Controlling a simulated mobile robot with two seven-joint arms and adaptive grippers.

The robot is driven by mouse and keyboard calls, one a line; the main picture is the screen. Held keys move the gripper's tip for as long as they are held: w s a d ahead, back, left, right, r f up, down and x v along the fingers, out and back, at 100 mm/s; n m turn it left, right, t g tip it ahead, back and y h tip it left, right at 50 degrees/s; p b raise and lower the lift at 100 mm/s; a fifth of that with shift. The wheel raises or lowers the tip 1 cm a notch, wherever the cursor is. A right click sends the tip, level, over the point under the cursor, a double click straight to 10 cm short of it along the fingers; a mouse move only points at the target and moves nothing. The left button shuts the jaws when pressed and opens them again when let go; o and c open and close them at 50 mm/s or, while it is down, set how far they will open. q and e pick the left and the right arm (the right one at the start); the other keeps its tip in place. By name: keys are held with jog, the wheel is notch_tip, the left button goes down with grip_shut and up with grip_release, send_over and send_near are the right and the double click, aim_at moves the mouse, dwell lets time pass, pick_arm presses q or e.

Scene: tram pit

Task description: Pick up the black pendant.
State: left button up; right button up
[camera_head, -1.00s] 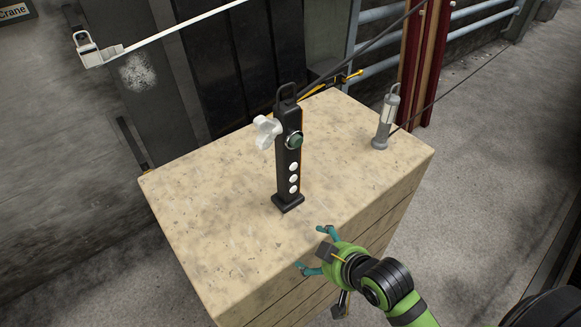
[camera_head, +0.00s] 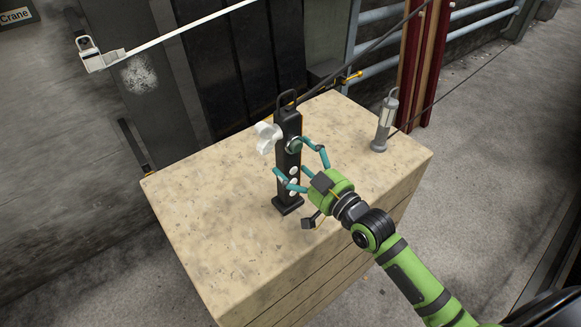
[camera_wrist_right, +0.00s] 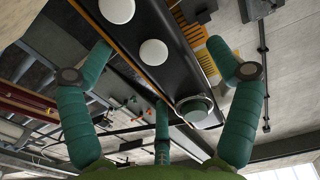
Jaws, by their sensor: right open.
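The black pendant (camera_head: 287,160) stands upright on the wooden block (camera_head: 210,220), with white buttons, a green round knob, a pale side piece and a loop on top. My right gripper (camera_head: 300,162) is open at the pendant, its teal fingers spread on either side of the body. In the right wrist view the pendant (camera_wrist_right: 150,25) fills the upper middle, with the spread fingers (camera_wrist_right: 155,85) around its buttons and knob. I cannot tell whether any finger touches it. My left gripper is not in view.
A grey lamp-like device (camera_head: 384,122) stands at the block's right rear corner. Dark red posts (camera_head: 422,65) and blue-grey rails (camera_head: 378,14) are behind. A dark cable runs above the pendant. The block's left top is clear.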

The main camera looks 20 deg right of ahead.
aim_at(291, 141)
jog(key=shift+x, duration=1.5)
jog(key=shift+s, duration=0.1)
jog(key=c, duration=1.8)
jog(key=shift+r, duration=0.15)
notch_tip(291, 141, up, 4)
jog(key=shift+r, duration=0.1)
jog(key=s+d+r+b, duration=0.3)
jog(key=s+d+r, duration=0.2)
jog(key=d, duration=0.5)
jog(key=shift+s+d+r+b, duration=0.15)
jog(key=shift+s+r+b, duration=0.2)
jog(key=shift+r, duration=0.45)
